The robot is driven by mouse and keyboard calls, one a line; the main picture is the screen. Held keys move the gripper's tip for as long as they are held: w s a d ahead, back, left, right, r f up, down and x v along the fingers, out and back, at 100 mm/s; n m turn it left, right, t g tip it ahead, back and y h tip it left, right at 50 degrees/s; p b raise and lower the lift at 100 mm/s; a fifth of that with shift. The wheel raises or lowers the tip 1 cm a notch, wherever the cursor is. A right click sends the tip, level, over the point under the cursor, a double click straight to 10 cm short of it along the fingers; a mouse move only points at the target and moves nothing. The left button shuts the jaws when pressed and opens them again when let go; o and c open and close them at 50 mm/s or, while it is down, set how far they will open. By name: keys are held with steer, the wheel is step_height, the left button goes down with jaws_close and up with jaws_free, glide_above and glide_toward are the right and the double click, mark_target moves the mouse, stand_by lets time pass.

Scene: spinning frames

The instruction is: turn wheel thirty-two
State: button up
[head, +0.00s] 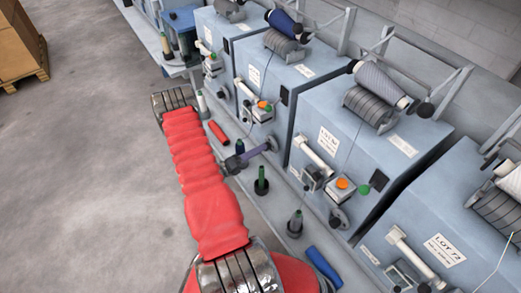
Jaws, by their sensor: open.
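A row of grey-blue spinning units (375,130) runs from lower right to upper left. Small dark round knobs or wheels show low on the fronts, one below the orange and green buttons (338,218). I cannot read the number thirty-two on any of them. My red-sleeved arm reaches up the left side of the row to a ribbed metal joint. My gripper does not show.
A purple bobbin with grey discs (252,157) sticks out beside my arm. Green-tipped pegs (261,182), a red tube (218,133) and a blue tube (324,268) lie or stand along the ledge. Boxes on a pallet (18,45) stand upper left. The floor at left is clear.

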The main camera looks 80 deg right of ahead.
steer(key=v, duration=1.1)
steer(key=shift+w, duration=0.2)
steer(key=shift+a+f, duration=0.1)
stand_by(0.3)
steer(key=s+a+m+g+y, duration=0.1)
steer(key=s+a+m+y, duration=0.5)
steer(key=a+m, duration=0.4)
steer(key=w+a+r+m+t+y, duration=0.3)
steer(key=w+a+r+m+t, duration=0.3)
steer(key=a+r, duration=0.5)
steer(key=w+a+r+m+t+y, duration=0.35)
steer(key=w+a+r+m, duration=0.35)
steer(key=w+a+r, duration=0.3)
steer(key=s+a+r+n+t+y, duration=0.1)
steer(key=a+r+t, duration=0.8)
steer(key=a+r, duration=0.5)
step_height(320, 180, up, 5)
steer(key=shift+s+a+f, duration=0.15)
steer(key=shift+s+a, duration=0.05)
steer(key=shift+s, duration=0.15)
